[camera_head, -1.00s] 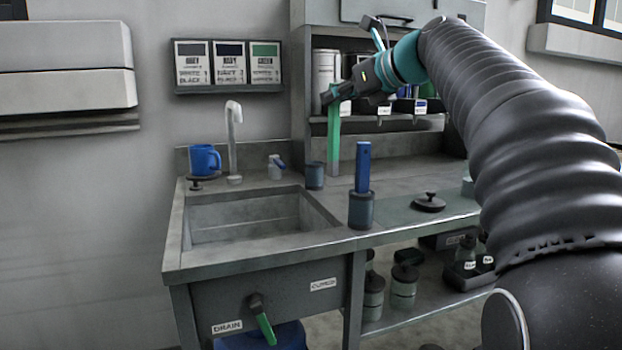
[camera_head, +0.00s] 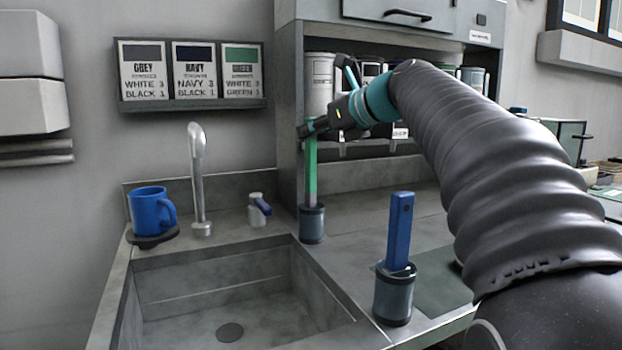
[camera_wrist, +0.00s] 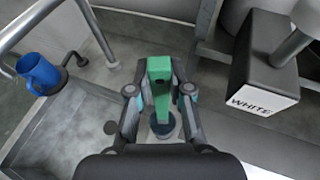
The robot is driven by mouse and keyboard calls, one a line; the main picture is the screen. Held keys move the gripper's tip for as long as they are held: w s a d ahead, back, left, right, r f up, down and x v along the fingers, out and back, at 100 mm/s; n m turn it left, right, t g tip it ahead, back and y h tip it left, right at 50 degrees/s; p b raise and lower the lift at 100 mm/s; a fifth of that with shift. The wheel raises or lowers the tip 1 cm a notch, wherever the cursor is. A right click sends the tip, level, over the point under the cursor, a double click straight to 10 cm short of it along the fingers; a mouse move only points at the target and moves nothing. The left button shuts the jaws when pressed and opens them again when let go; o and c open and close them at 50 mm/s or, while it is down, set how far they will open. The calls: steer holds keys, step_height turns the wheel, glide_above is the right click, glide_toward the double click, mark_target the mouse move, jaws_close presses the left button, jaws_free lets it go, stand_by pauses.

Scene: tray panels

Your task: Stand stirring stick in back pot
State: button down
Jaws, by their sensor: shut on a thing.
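The green stirring stick (camera_head: 312,172) is upright, and my gripper (camera_head: 312,128) is shut on its upper end. In the head view its lower end meets the mouth of the back pot (camera_head: 312,224), a small dark pot on the counter behind the sink's right corner. Whether the tip is inside the pot or just behind its rim is hard to tell. In the wrist view the stick (camera_wrist: 160,75) sits between my fingers (camera_wrist: 160,92), with the back pot (camera_wrist: 163,126) beneath it. A front pot (camera_head: 394,298) holds a blue stick (camera_head: 399,232).
The sink (camera_head: 225,300) lies at left front, with a tap (camera_head: 197,175) behind it. A blue mug (camera_head: 150,210) and a small white bottle (camera_head: 256,212) stand along the back. A shelf with dispensers (camera_head: 345,140) is close behind my gripper. The counter right of the back pot is clear.

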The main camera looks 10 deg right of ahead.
mark_target(313, 161)
steer(key=shift+f+b, duration=0.7)
steer(key=shift+f, duration=2.75)
steer(key=c, duration=1.1)
jaws_free()
steer(key=shift+r, duration=0.1)
steer(key=shift+r, duration=0.15)
steer(key=v, duration=1.2)
